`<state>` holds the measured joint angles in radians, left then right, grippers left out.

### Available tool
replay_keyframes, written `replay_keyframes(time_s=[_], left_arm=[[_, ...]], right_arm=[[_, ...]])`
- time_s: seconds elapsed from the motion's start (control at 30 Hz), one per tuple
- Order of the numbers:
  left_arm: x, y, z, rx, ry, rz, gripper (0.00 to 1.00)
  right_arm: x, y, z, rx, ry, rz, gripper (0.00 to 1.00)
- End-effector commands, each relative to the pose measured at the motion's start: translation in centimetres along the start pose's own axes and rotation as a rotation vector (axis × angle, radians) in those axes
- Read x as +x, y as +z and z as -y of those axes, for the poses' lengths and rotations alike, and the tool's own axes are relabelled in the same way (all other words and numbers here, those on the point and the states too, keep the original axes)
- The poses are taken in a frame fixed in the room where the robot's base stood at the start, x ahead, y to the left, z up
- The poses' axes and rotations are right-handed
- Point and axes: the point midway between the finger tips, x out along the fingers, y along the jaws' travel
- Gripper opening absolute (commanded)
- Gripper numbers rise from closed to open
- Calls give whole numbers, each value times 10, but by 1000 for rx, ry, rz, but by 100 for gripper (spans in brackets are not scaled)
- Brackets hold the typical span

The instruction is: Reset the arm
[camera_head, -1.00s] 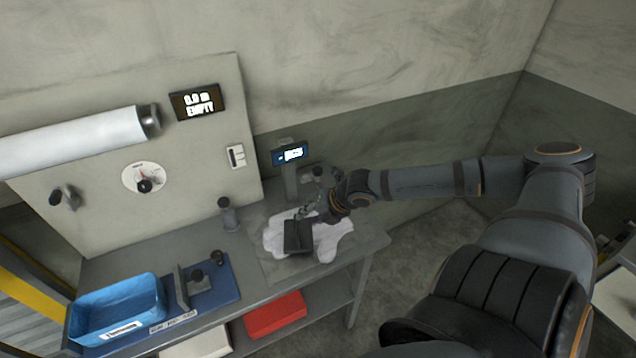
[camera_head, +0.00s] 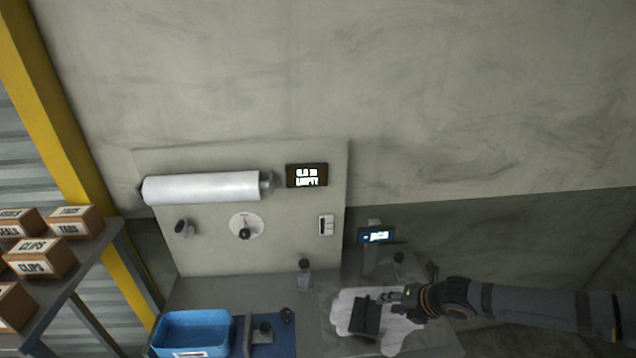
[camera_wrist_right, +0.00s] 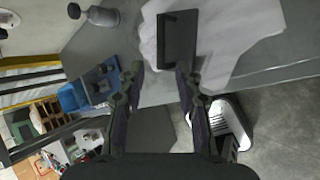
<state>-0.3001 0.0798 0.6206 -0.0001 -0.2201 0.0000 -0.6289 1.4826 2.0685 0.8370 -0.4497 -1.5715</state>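My right gripper (camera_head: 398,296) is over the right end of the workbench, beside a dark flat block with a handle (camera_head: 366,317). The block lies on a white cloth or glove-like piece (camera_head: 398,335). In the right wrist view, the two fingers of the right gripper (camera_wrist_right: 160,70) are apart with nothing between them. The dark block (camera_wrist_right: 178,40) is just ahead of the right-hand fingertip, and the white piece (camera_wrist_right: 240,30) spreads around it. My left gripper is in neither view.
A small blue-screened device (camera_head: 376,236) stands behind the block. A blue bin (camera_head: 192,330) is at the left. Labelled boxes (camera_head: 40,257) sit on a shelf.

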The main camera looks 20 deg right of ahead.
Motion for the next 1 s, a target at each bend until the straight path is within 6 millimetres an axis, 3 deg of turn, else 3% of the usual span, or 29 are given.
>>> replay_keyframes(time_s=[0.17,0.27,0.4,0.5,0.7,0.97,1.0], left_arm=[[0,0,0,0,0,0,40],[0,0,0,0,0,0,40],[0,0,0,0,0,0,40],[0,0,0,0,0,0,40],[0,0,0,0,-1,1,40],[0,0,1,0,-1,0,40],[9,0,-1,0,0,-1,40]], right_arm=[[3,-15,6,114,-13,-1,34],[6,-45,14,360,-45,9,34],[6,-90,17,841,-104,74,34],[0,-111,14,1172,-136,143,34],[-17,-138,9,1695,-180,280,34],[-45,-166,7,2256,-234,459,34],[-19,-169,23,2233,-247,466,34]])
